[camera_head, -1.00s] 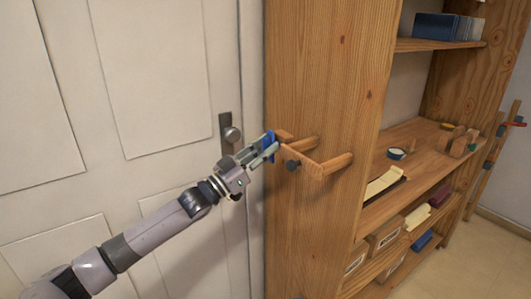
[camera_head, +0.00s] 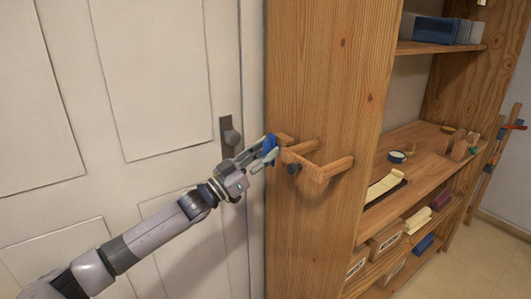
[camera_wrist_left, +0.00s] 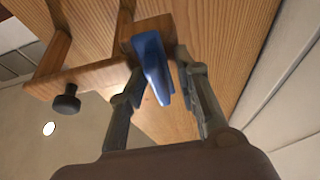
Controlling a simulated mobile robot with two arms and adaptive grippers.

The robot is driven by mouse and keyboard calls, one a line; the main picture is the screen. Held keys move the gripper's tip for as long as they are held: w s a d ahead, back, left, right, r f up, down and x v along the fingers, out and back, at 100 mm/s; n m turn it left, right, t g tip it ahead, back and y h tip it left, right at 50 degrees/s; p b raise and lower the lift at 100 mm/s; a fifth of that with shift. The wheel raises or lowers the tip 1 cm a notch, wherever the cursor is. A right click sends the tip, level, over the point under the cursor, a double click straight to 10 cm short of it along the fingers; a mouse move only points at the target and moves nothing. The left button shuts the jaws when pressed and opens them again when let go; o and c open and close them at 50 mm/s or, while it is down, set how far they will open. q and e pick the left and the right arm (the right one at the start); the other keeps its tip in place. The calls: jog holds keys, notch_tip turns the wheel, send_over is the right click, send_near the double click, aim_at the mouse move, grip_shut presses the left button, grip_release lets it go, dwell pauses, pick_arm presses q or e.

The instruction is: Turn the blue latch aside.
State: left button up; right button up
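The blue latch (camera_head: 271,143) is mounted at the left end of a wooden bracket (camera_head: 312,167) on the side of a wooden shelf unit. My left gripper (camera_head: 262,152) reaches it from the left. In the left wrist view, the latch (camera_wrist_left: 153,65) lies between the two fingers of my left gripper (camera_wrist_left: 160,75). The left finger overlaps the latch's left edge, and a narrow gap shows by the right finger. A dark knob (camera_head: 293,169) sits on the bracket; it also shows in the left wrist view (camera_wrist_left: 67,100). My right gripper is out of view.
Wooden pegs hold the bracket out from the shelf unit's side (camera_head: 320,60). Shelves on the right hold boxes (camera_head: 385,238), a tape roll (camera_head: 397,157) and small items.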

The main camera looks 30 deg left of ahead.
pick_arm(q)
jog(key=v, duration=0.8)
dwell(0.4)
dwell(0.5)
